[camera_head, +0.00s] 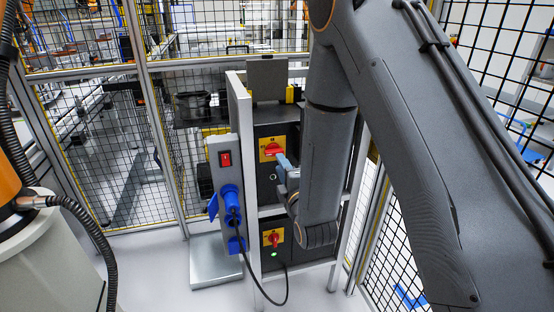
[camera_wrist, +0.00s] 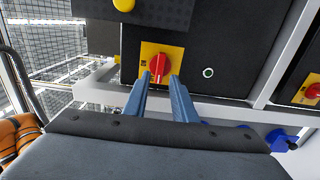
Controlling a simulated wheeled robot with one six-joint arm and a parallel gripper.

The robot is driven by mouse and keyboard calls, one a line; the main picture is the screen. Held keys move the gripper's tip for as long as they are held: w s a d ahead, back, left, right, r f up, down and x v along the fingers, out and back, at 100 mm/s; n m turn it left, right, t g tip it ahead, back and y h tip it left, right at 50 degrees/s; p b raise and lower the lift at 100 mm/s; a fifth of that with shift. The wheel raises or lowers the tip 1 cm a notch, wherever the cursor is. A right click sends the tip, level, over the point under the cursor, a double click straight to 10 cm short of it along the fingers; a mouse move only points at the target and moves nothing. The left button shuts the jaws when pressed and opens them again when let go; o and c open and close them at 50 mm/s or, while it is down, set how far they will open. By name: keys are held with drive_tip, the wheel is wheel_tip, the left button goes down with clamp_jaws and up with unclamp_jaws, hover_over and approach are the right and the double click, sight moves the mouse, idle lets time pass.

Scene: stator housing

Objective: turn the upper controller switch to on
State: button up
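The upper controller's red switch (camera_head: 272,150) sits on a yellow plate on the upper dark box (camera_head: 263,189). Its handle lies roughly sideways in the head view. The same red switch (camera_wrist: 159,67) is in the middle of the wrist view. My gripper (camera_head: 282,161) is at the switch from the right. In the wrist view my gripper's (camera_wrist: 160,78) two blue fingers are apart, one on each side of the knob; contact cannot be told. The upper box's round lamp (camera_wrist: 208,72) shows a pale ring and no green glow.
A lower box has its own red switch (camera_head: 275,240), handle upright, with a green lamp (camera_head: 272,254) below. A grey panel holds a red rocker switch (camera_head: 225,158) and a blue plug (camera_head: 231,198) with a black cable. White frame posts flank the boxes.

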sight(274, 151)
drive_tip(key=shift+b+x, duration=0.4)
drive_tip(key=shift+x, duration=2.2)
drive_tip(key=shift+w, duration=0.2)
clamp_jaws()
drive_tip(key=m+b, duration=0.2)
drive_tip(key=m, duration=1.5)
drive_tip(key=shift+b, duration=0.35)
drive_tip(key=shift+c, duration=0.8)
unclamp_jaws()
drive_tip(key=shift+o, duration=0.8)
